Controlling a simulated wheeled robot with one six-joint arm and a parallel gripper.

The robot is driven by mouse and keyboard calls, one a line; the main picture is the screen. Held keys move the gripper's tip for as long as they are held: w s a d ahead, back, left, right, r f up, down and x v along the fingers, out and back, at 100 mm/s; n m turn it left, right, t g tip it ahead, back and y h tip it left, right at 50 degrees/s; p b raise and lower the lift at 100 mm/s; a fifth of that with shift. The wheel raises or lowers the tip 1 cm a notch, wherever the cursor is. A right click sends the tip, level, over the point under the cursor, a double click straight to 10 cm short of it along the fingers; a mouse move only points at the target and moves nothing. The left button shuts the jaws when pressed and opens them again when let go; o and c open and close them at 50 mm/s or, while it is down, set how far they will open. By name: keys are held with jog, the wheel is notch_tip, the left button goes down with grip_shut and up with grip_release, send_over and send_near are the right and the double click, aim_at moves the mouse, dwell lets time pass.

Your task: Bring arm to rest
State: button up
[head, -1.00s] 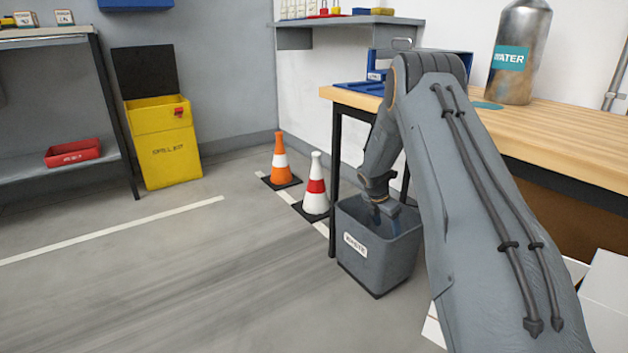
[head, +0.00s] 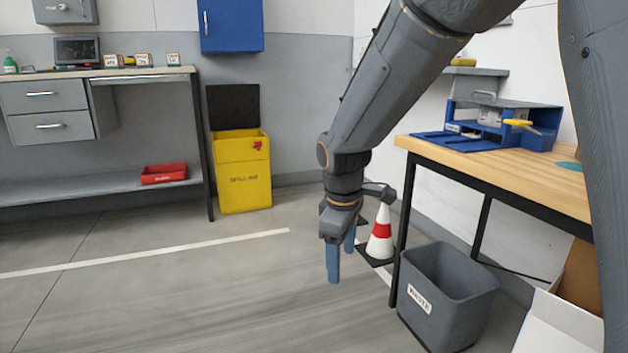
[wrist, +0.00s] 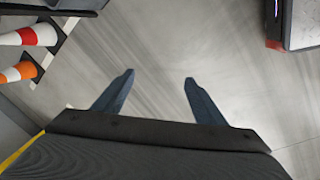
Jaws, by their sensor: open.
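My gripper (head: 341,260) hangs pointing down over the open floor in the head view, left of the grey waste bin (head: 450,300) and in front of the white and red cone. Its blue fingers are apart with nothing between them. The wrist view also shows my gripper (wrist: 158,85) with its two fingers spread over bare grey floor. My arm reaches down from the upper right of the head view, bent at the wrist.
The workbench (head: 530,172) with blue trays stands at the right. A white and red cone (head: 380,236) stands close behind my gripper. A yellow spill bin (head: 243,180) and a shelf with a red tray (head: 164,173) are farther back. The floor at left is clear.

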jog(key=s+a+r+m+g+y+p, duration=0.1)
jog(key=s+a+r+m, duration=0.1)
jog(key=s, duration=0.8)
jog(key=s+a+r+m, duration=0.2)
jog(key=s+a, duration=0.1)
jog(key=s, duration=0.8)
jog(key=s+a+r+m+g+y+p, duration=0.1)
jog(key=s+a+r+m, duration=0.1)
jog(key=s, duration=0.8)
jog(key=d+r+m+p, duration=0.2)
jog(key=d+r+p, duration=0.4)
jog(key=r+p, duration=0.3)
jog(key=d+r+m+h+p, duration=0.1)
jog(key=d+r+p, duration=0.6)
jog(key=p, duration=0.9)
jog(key=d+r+m+p, duration=0.3)
jog(key=d+r+p, duration=0.4)
jog(key=r+p, duration=0.5)
jog(key=shift+m+h, duration=0.3)
jog(key=shift+m, duration=0.1)
jog(key=shift+f, duration=0.1)
